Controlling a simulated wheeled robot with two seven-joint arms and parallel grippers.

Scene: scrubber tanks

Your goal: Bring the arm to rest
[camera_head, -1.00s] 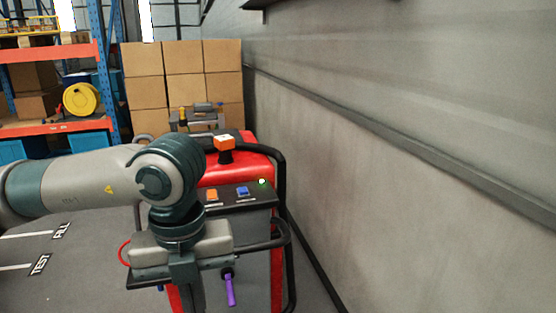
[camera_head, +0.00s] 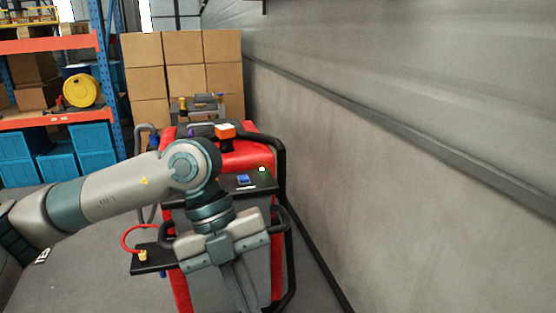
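My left arm comes in from the left, and its gripper (camera_head: 242,290) points down in front of the red scrubber machine (camera_head: 258,152). Its two fingers lie close together at the middle of the wide palm, with nothing visible between them. The fingertips run to the bottom edge of the picture. The machine's dark panel shows a blue button (camera_head: 243,180) and a lit green lamp (camera_head: 262,169). An orange knob (camera_head: 225,131) stands on top. My arm and gripper hide part of the panel and the machine's front. My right gripper is out of view.
A black side shelf (camera_head: 150,262) with a red hose (camera_head: 126,236) sticks out left of the machine. A grey wall (camera_head: 400,180) runs close on the right. Stacked cartons (camera_head: 187,78) and a blue rack (camera_head: 106,80) stand behind. Some floor is free at left.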

